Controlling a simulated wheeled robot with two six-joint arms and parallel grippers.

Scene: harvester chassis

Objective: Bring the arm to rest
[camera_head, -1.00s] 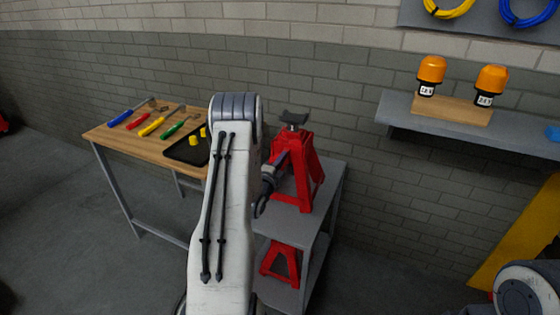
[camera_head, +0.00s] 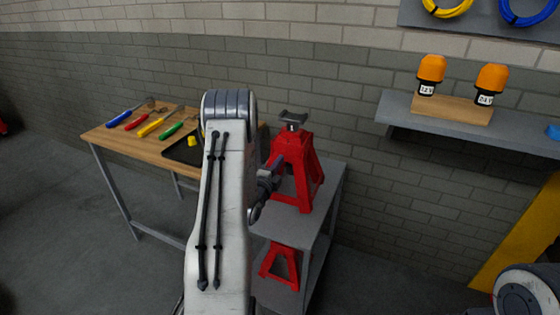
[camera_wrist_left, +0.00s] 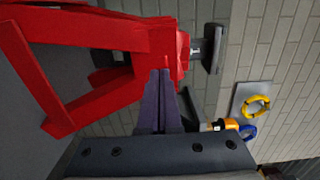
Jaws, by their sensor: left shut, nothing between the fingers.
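My left arm stands in the middle of the head view, its gripper (camera_head: 256,213) beside the upper red jack stand (camera_head: 306,178), on the stand's left. The gripper is shut and empty. In the left wrist view its fingertips (camera_wrist_left: 161,76) lie together in front of the red stand (camera_wrist_left: 110,45), which appears sideways; I cannot tell whether they touch it. The stand's grey saddle top (camera_wrist_left: 212,48) shows at the right of that view. My right gripper is not in view.
The stand is on a grey shelf cart (camera_head: 325,215), with another red stand (camera_head: 282,265) below. A wooden bench (camera_head: 125,139) holds several tools and a black tray (camera_head: 178,155) at left. A wall shelf (camera_head: 400,112) carries two orange beacons (camera_head: 432,68).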

